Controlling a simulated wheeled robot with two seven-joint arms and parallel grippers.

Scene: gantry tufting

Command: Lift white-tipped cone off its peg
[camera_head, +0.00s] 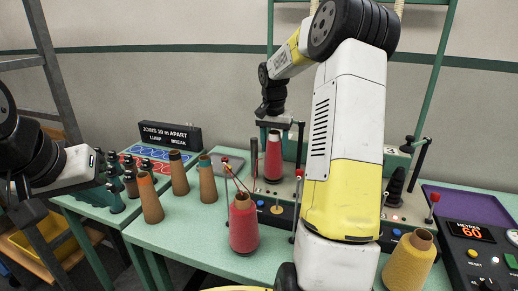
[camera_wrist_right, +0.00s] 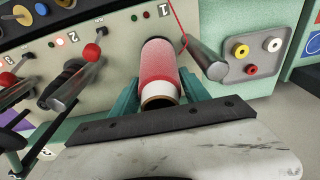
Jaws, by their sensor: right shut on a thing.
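The white-tipped cone (camera_head: 273,160) is red with a pale top and stands upright at the back machine in the head view. In the right wrist view the cone (camera_wrist_right: 158,62) shows its white band and open brown tube end toward the camera. My right gripper (camera_head: 280,124) comes down from above and is shut on the cone near its white tip, with a green finger on each side in the right wrist view. The peg under the cone is hidden, so I cannot tell whether the base is clear of it. My left gripper (camera_head: 72,168) is at the far left, its fingers unclear.
Another red cone (camera_head: 243,225) stands at the table front, and a yellow cone (camera_head: 409,262) at front right. Several brown cones (camera_head: 179,173) stand on the left. Red-knobbed levers (camera_wrist_right: 88,58) and a grey cylinder (camera_wrist_right: 207,60) flank the held cone.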

